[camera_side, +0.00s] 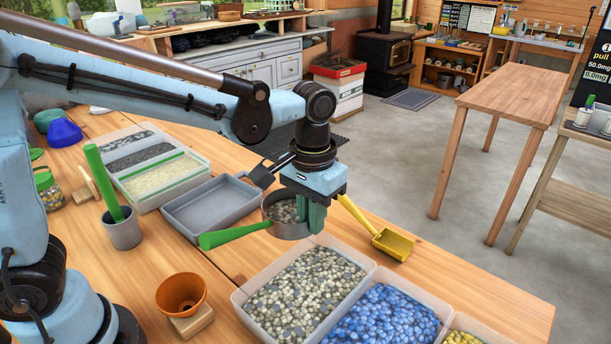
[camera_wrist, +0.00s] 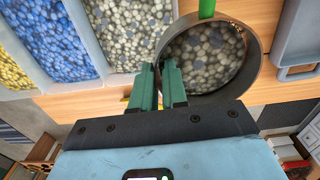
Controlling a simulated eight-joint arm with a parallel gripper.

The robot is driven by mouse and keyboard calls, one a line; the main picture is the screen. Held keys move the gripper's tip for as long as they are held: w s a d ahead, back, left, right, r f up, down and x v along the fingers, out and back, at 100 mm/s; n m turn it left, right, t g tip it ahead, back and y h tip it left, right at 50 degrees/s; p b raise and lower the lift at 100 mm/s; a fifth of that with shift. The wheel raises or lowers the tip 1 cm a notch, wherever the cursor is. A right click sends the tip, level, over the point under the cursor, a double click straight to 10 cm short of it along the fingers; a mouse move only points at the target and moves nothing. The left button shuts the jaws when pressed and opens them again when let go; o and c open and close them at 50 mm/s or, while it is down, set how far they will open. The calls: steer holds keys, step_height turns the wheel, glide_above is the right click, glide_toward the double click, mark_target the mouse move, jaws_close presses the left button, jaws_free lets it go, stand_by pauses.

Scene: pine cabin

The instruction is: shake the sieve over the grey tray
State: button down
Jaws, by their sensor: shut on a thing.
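The sieve (camera_side: 286,229) is a round metal ring with a green handle (camera_side: 235,235) pointing left. It holds grey and pale pebbles, which also show inside the sieve in the wrist view (camera_wrist: 258,60). My gripper (camera_side: 313,214) is shut on the sieve's wall at its right side, and its green fingers (camera_wrist: 160,88) pinch the rim in the wrist view. The grey tray (camera_side: 212,207) lies on the bench left of and behind the sieve; its visible floor looks empty. The sieve is beside the tray, between it and the pebble bin. The mesh underneath is hidden.
A bin of mixed pebbles (camera_side: 237,301) stands in front, with blue and yellow pebble bins to its right. A yellow scoop (camera_side: 391,244) lies right of my gripper. An orange bowl (camera_side: 181,294) and a grey cup (camera_side: 122,233) stand left.

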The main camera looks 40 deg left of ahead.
steer(key=shift+w+a+f+n, duration=0.3)
steer(key=shift+a+f+n, duration=1)
steer(key=shift+a, duration=3.15)
steer(key=shift+w+a+f+n, duration=0.25)
steer(key=shift+a+n, duration=2.05)
steer(key=shift+a, duration=2.2)
steer(key=shift+w+a+f+n, duration=0.55)
steer(key=shift+a+n, duration=1.25)
steer(key=shift+a, duration=2.65)
steer(key=shift+s+f, duration=0.15)
steer(key=shift+s, duration=0.05)
steer(key=shift+d, duration=0.7)
steer(key=shift+a, duration=1.45)
steer(key=shift+d, duration=1.5)
steer(key=shift+a+r, duration=0.25)
steer(key=shift+r, duration=0.6)
steer(key=shift+a+r, duration=0.25)
steer(key=shift+r, duration=0.6)
steer(key=shift+a+r, duration=0.25)
steer(key=shift+r, duration=0.6)
steer(key=shift+d, duration=0.1)
